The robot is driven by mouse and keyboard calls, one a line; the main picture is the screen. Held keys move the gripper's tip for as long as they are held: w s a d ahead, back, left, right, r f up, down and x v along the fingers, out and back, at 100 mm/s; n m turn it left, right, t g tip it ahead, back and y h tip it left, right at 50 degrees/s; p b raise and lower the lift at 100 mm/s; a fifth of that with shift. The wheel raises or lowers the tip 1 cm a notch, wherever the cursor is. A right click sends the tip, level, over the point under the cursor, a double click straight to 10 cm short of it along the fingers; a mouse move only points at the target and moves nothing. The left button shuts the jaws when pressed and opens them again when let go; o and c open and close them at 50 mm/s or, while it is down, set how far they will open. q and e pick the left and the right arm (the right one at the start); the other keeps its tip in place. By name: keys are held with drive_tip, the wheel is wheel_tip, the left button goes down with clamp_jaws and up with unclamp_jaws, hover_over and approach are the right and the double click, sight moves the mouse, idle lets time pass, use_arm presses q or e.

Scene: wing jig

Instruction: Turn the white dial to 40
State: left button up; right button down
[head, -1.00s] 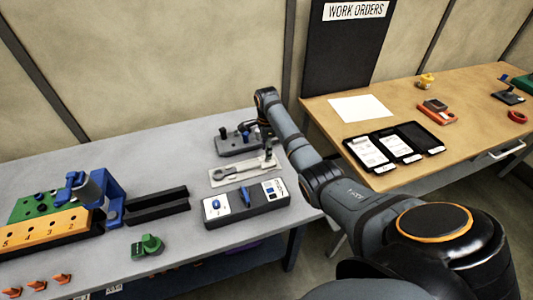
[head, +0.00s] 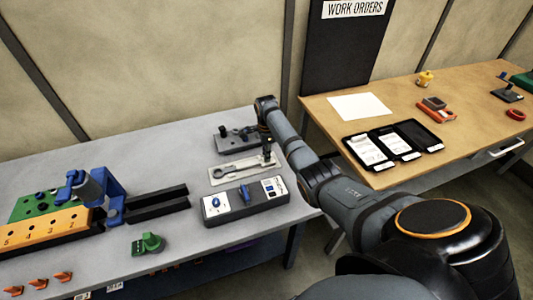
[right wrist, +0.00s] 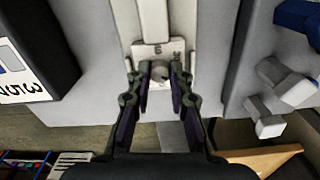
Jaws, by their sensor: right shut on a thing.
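The white dial (right wrist: 160,71) is a small pale round knob at the end of a light grey plate in the right wrist view. It sits between the fingertips of my right gripper (right wrist: 160,82), which is shut on it. Small dark marks show beside it, but I cannot read its setting. In the head view the plate (head: 231,170) lies on the grey table, and my right gripper (head: 267,150) reaches down to its right end. The dial is too small to make out there. My left gripper is not in view.
A control box (head: 246,211) with blue switches stands in front of the plate, and a dark grey fixture with knobs (head: 232,145) behind it. A blue clamp (head: 116,197), a black channel and a green part (head: 147,244) are left. A wooden table (head: 460,143) is right.

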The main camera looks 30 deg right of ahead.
drive_tip(key=shift+r+n+p, duration=0.2)
drive_tip(key=shift+n+p, duration=0.5)
drive_tip(key=n+p, duration=0.1)
drive_tip(key=n, duration=0.1)
drive_tip(key=shift+n+p, duration=0.3)
drive_tip(key=n+p, duration=0.1)
drive_tip(key=n, duration=0.1)
drive_tip(key=shift+n, duration=0.3)
drive_tip(key=n+p, duration=0.1)
drive_tip(key=n, duration=0.2)
drive_tip(key=shift+f+n, duration=0.1)
drive_tip(key=shift+n, duration=0.3)
drive_tip(key=n+p, duration=0.1)
drive_tip(key=n, duration=0.8)
drive_tip(key=shift+n, duration=2.2)
